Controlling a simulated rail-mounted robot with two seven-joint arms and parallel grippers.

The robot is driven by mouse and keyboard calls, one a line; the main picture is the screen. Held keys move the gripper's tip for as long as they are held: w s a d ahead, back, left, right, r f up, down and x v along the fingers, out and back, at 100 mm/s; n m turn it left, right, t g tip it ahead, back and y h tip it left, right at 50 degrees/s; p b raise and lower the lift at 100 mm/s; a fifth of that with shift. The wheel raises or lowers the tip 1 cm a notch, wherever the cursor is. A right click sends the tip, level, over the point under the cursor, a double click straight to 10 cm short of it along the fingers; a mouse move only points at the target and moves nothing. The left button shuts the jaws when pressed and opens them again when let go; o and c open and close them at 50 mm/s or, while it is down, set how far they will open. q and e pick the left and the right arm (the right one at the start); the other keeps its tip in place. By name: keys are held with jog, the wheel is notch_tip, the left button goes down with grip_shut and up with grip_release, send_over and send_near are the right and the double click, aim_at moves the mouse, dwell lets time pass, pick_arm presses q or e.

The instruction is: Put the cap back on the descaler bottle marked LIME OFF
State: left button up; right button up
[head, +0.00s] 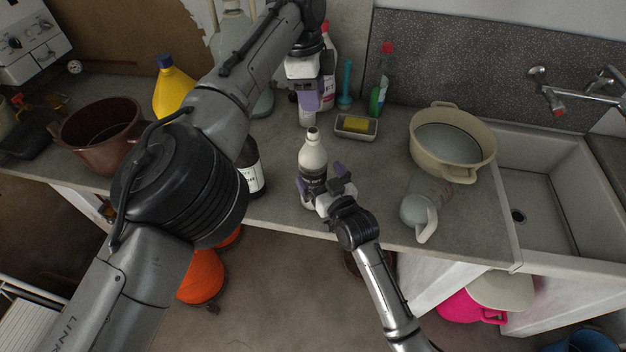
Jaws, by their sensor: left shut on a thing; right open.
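A white bottle (313,154) with a dark label stands upright near the counter's front edge. Its label is too small to read surely, and its neck is uncapped, with a dark opening. My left gripper (307,104) points down above and slightly behind the bottle. It is shut on a small pale grey cap (307,118), which shows below the fingers, apart from the neck. My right gripper (322,184) is open low at the bottle's front, with a finger on each side of it. Whether the fingers touch the bottle cannot be told.
A tray with a yellow sponge (356,125), a green bottle (378,98) and a red-capped bottle (328,70) are behind. A beige pot (451,145) and glass jug (418,210) are right.

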aim_at(315, 130)
jog(key=shift+x, duration=1.75)
jog(key=shift+c, duration=0.5)
jog(key=c, duration=1.2)
pick_arm(q)
jog(key=shift+f, duration=2.5)
